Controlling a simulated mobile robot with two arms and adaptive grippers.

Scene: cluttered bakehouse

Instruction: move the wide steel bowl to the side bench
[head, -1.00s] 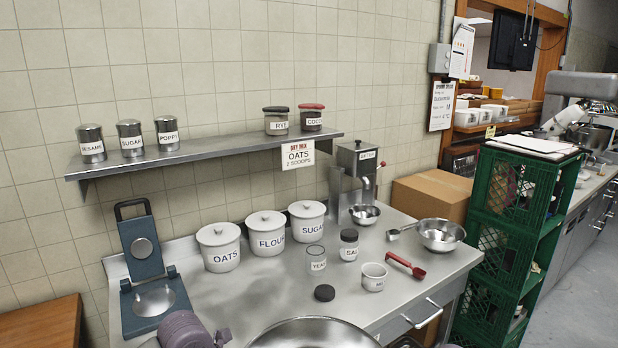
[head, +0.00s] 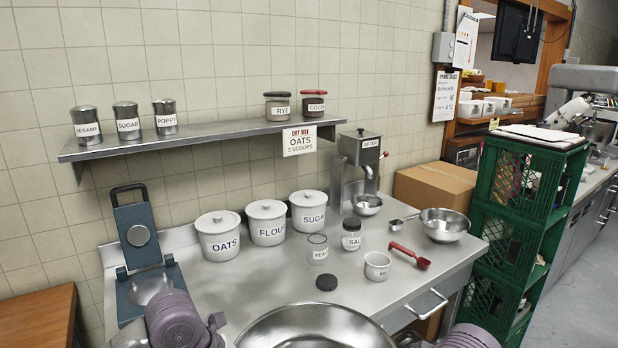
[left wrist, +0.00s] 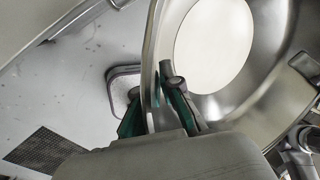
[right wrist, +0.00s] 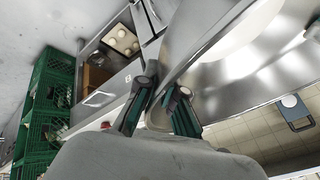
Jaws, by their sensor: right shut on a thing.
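The wide steel bowl (head: 310,335) is at the bottom edge of the head view, in front of the steel bench (head: 285,280); its lower part is cut off. My left gripper (head: 217,325) is at its left rim. In the left wrist view, its fingers (left wrist: 160,90) lie on both sides of the bowl's wall (left wrist: 235,90) and look closed on it. My right arm shows at the bottom right of the head view. In the right wrist view, my right gripper's fingers (right wrist: 160,95) are shut on the bowl's rim (right wrist: 245,85). No bench is marked as the side bench.
Canisters (head: 267,223), jars, a red scoop (head: 410,257) and a smaller steel bowl (head: 443,226) stand on the bench. Green crates (head: 497,250) are stacked at the right.

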